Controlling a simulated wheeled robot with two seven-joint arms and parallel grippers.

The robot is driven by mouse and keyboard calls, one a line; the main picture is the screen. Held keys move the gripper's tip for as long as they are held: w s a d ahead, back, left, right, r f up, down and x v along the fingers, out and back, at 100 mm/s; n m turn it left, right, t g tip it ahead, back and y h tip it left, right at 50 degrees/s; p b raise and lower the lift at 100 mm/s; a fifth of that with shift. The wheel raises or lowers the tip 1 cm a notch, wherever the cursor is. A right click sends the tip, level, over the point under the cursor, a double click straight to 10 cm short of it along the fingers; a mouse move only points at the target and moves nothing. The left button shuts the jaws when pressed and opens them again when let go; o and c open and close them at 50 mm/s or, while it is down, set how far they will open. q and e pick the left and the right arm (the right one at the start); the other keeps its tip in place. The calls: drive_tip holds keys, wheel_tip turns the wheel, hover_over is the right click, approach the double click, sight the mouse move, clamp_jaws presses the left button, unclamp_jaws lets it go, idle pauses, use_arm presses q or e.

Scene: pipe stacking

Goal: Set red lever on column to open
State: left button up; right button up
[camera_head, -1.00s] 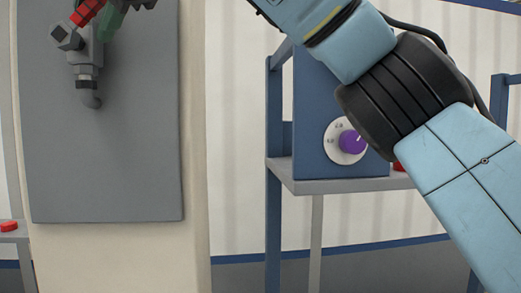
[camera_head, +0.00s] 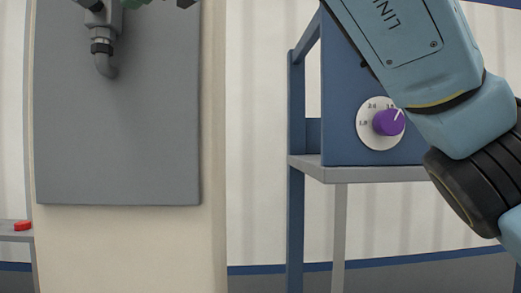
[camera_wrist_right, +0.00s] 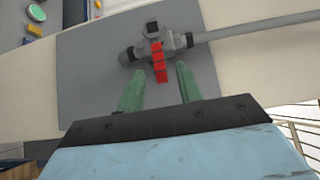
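The red lever (camera_wrist_right: 159,62) sits on a grey pipe valve on the column's grey panel (camera_wrist_right: 90,60). In the right wrist view it lies between and just ahead of the two green fingertips of my right gripper (camera_wrist_right: 160,70). The fingers stand apart, with a gap on both sides of the lever; contact is not visible. In the head view the lever is out of frame; only the lower valve pipe (camera_head: 104,55) and a bit of green finger show at the top edge. My left gripper is in neither view.
The cream column (camera_head: 212,150) carries the panel. A blue box with a purple dial (camera_head: 388,122) stands on a grey shelf (camera_head: 370,174) to the right, behind my right arm. A red button (camera_head: 22,226) is at far left. A pipe (camera_wrist_right: 260,27) runs right from the valve.

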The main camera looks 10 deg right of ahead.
drive_tip(key=b+v, duration=0.3)
drive_tip(key=v, duration=0.6)
drive_tip(key=w+a+f+g+y, duration=0.4)
drive_tip(key=f+g+y, duration=0.3)
drive_tip(key=f+g, duration=0.35)
drive_tip(key=w+d+f+m+t+y, duration=0.7)
drive_tip(key=w+d+f+m, duration=0.2)
drive_tip(key=m, duration=0.9)
drive_tip(key=shift+w+d, duration=0.55)
drive_tip(key=shift+w, duration=0.65)
drive_tip(key=shift+f+m, duration=0.15)
drive_tip(key=shift+m, duration=0.15)
